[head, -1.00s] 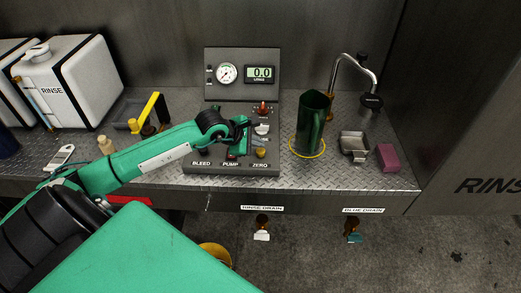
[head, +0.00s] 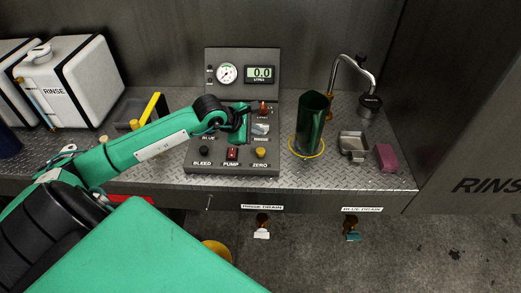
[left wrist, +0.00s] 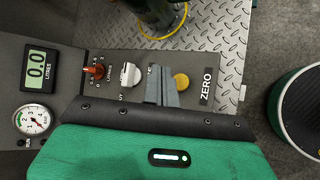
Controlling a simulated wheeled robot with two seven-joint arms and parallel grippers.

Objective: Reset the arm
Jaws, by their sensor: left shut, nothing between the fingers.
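My left gripper (head: 241,122) is over the grey control panel (head: 193,167), shut and empty. In the left wrist view its closed grey fingers (left wrist: 161,82) lie in the picture between a silver knob (left wrist: 130,75) and the yellow ZERO button (left wrist: 181,81). I cannot tell whether they touch anything. The red PUMP switch (head: 232,154) and black BLEED knob (head: 204,151) are in plain sight in the head view. The gripper and forearm hide part of the panel's upper left. My right gripper is not in view.
A green jug (head: 312,122) stands inside a yellow ring right of the panel, near a curved tap (head: 346,62). A metal tray (head: 352,146) and a purple block (head: 387,157) lie further right. White RINSE tank (head: 75,80) stands left. The display (head: 260,73) reads 0.0.

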